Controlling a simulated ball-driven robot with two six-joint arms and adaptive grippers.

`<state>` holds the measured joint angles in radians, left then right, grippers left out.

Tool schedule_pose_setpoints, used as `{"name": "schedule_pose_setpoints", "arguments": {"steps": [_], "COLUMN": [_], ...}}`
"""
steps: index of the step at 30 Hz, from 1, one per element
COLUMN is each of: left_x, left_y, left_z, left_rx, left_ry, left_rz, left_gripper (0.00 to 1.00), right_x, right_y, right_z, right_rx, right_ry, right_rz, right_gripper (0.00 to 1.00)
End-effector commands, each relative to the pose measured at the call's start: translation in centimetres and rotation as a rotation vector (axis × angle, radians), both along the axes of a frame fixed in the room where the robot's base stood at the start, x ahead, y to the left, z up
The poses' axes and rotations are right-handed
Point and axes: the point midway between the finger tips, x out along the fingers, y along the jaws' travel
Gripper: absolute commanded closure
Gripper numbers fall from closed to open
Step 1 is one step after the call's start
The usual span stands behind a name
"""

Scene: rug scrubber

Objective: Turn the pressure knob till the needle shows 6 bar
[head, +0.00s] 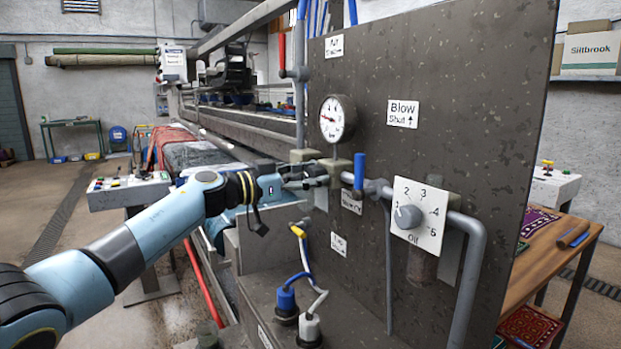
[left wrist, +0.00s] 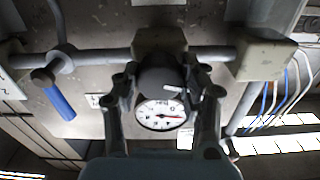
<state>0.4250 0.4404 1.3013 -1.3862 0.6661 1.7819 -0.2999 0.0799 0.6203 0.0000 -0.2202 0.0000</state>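The round pressure gauge (head: 336,118) has a white dial and dark rim and sits high on the grey panel. Its needle points left, on the dial's low side; the exact value is too small to read. The dial (left wrist: 160,115) also shows in the left wrist view, turned upside down, with a red needle. The dark knob (left wrist: 160,76), with a white mark, stands between the fingers of my left gripper (left wrist: 161,80). I cannot tell whether both fingers touch it. In the head view my left gripper (head: 312,176) hides the knob below the gauge. My right gripper is out of view.
A blue lever (head: 359,172) stands upright on the pipe, close right of the gripper. A grey numbered dial knob (head: 408,216) on a white plate is farther right. Hoses with blue and white plugs (head: 287,300) are below. A table (head: 560,250) with rugs stands at right.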

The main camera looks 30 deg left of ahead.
Motion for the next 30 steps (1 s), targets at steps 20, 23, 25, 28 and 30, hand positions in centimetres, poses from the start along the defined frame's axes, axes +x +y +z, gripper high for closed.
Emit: {"name": "schedule_pose_setpoints", "arguments": {"steps": [20, 23, 25, 28, 30], "left_x": [0.0, 0.0, 0.0, 0.0, 0.0], "left_y": [0.0, 0.0, 0.0, 0.0, 0.0], "left_z": [0.2, 0.2, 0.2, 0.2, 0.2], "left_rx": [0.112, 0.178, 0.23, 0.312, 0.369], "left_ry": [-0.067, -0.104, -0.135, -0.184, -0.217], "left_rz": [0.0, 0.0, 0.0, 0.0, 0.0], "left_gripper": [0.89, 0.89, 0.89, 0.89, 0.89], "right_x": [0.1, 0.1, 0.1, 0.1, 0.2], "right_y": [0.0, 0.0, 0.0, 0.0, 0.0], "right_z": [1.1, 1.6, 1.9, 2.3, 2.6], "right_rx": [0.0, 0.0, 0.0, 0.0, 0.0], "right_ry": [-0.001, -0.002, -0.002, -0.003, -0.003], "right_rz": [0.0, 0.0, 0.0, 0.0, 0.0], "right_gripper": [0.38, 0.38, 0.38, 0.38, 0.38]}}
